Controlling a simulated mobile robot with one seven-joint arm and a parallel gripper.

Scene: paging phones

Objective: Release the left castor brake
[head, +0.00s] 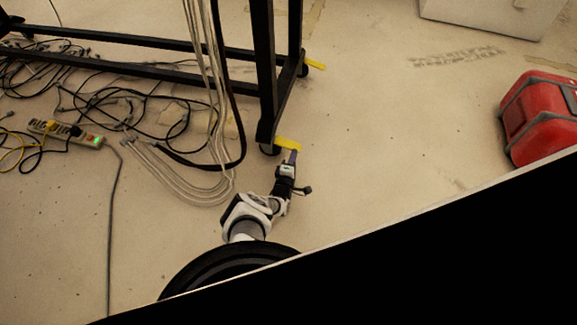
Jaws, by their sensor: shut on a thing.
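A yellow brake lever (285,143) sticks out to the right from the near castor (269,149) at the foot of the black rack frame. A second yellow brake lever (316,64) is on the farther castor, up and a little to the right. My gripper (294,152) reaches up from below and is shut on the outer end of the near lever. The fingertips are small here, and the exact grip on the lever is hard to make out. The near castor's wheel is partly hidden by the lever and frame.
The black rack (265,70) stands at upper left with a bundle of grey cables (205,60) hanging down. Tangled cables and a power strip (65,133) lie on the floor at left. A red case (540,115) is at right. The floor between rack and case is clear.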

